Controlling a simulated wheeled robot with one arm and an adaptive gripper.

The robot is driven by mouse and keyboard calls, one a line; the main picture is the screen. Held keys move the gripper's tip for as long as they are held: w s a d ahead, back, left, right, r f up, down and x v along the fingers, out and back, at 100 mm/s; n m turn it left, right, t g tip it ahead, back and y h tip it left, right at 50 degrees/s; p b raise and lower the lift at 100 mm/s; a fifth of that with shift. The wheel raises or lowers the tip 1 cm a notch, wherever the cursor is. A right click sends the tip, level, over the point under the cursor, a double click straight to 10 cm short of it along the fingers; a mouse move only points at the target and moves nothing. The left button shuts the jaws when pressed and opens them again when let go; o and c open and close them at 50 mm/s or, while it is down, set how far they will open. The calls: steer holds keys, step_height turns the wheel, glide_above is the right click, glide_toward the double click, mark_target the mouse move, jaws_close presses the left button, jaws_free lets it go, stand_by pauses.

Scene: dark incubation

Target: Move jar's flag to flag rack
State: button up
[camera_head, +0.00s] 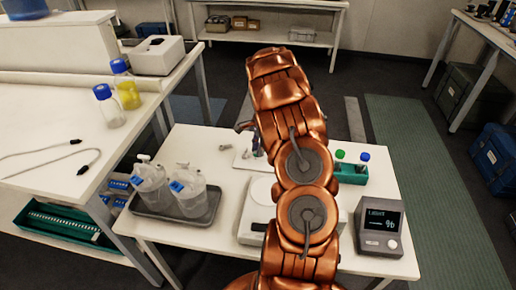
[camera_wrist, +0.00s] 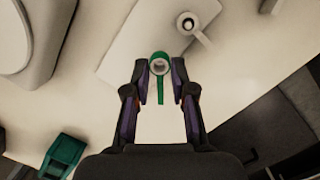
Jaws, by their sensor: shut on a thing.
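In the wrist view, my gripper (camera_wrist: 160,68) has its two dark fingers around a green ring-shaped flag (camera_wrist: 160,88) with a pale centre and a straight tab. The flag is over the edge of a white plate (camera_wrist: 135,38), which looks like the flag rack; whether it touches the plate is unclear. A pale round post (camera_wrist: 188,23) stands on the plate. In the head view, the white plate (camera_head: 243,160) is partly behind my arm and the held flag is not clear. Two clear jars (camera_head: 151,186) (camera_head: 190,192) with blue tags stand in a dark tray (camera_head: 165,212).
A green rack (camera_head: 350,175) with capped vials stands right of my arm. A light meter (camera_head: 383,228) is at the table's front right. A white device (camera_head: 255,212) sits beside the jar tray, partly hidden by my arm. Bottles (camera_head: 108,107) stand on the left bench.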

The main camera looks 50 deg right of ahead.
steer(key=shift+f, duration=0.8)
stand_by(0.4)
steer(key=o, duration=1)
steer(key=shift+r, duration=0.15)
steer(key=r, duration=0.6)
steer(key=d+r+p, duration=0.1)
steer(key=r, duration=0.6)
steer(key=d+r+p, duration=0.1)
steer(key=r, duration=0.5)
steer(key=shift+s+r, duration=0.1)
steer(key=shift+r, duration=0.2)
steer(key=shift+a, duration=0.1)
